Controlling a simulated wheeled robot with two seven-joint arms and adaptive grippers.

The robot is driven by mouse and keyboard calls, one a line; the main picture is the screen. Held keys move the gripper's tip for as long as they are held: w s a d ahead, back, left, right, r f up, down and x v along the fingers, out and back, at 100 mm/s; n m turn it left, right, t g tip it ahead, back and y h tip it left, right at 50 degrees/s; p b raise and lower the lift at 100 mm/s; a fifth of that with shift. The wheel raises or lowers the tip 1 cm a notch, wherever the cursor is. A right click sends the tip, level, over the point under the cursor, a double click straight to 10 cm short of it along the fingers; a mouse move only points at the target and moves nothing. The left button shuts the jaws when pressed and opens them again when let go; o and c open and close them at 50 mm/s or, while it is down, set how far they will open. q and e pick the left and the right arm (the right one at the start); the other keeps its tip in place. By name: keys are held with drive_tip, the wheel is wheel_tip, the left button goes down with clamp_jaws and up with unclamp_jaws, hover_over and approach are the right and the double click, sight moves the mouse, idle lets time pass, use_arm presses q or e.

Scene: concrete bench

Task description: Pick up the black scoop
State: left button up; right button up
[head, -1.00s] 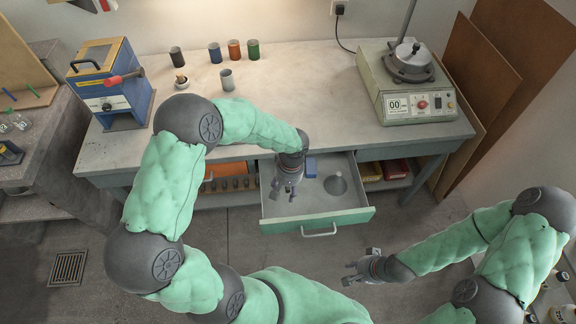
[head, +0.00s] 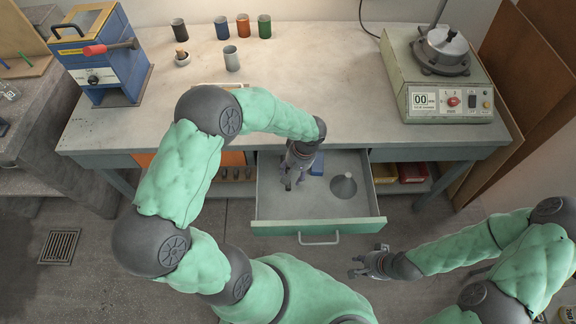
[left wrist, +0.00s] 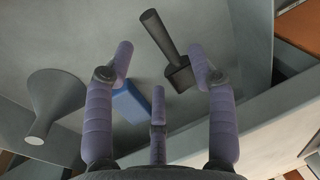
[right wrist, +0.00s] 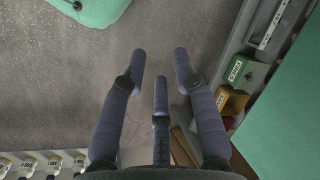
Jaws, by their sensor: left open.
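The black scoop (left wrist: 177,68) lies in the open drawer (head: 275,210), seen in the left wrist view between and ahead of my left gripper's fingers. Its handle points up and left in that view. In the head view I cannot make it out; my left gripper (head: 291,182) is over that part of the drawer. My left gripper is open and empty, its fingers apart (left wrist: 160,60). Whether they touch the scoop I cannot tell. My right gripper (head: 359,267) is open and empty outside the drawer, over the floor; its spread fingers show in the right wrist view (right wrist: 160,62).
A grey funnel (head: 343,186) and a blue block (head: 317,165) are also in the drawer. The drawer walls and green front (head: 340,227) surround the space. The bench top (head: 310,90) above holds several cups, a blue machine (head: 100,60) and a scale-like device (head: 440,85).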

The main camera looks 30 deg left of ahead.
use_arm(q)
drive_tip(key=shift+s+a+f, duration=0.1)
drive_tip(key=shift+a+f, duration=0.1)
drive_tip(key=shift+f, duration=0.85)
drive_tip(key=f+b, duration=0.2)
drive_tip(key=f, duration=0.1)
drive_tip(key=f+b, duration=0.1)
drive_tip(key=f, duration=0.1)
drive_tip(key=shift+s+a, duration=0.3)
drive_tip(key=shift+s, duration=0.05)
clamp_jaws()
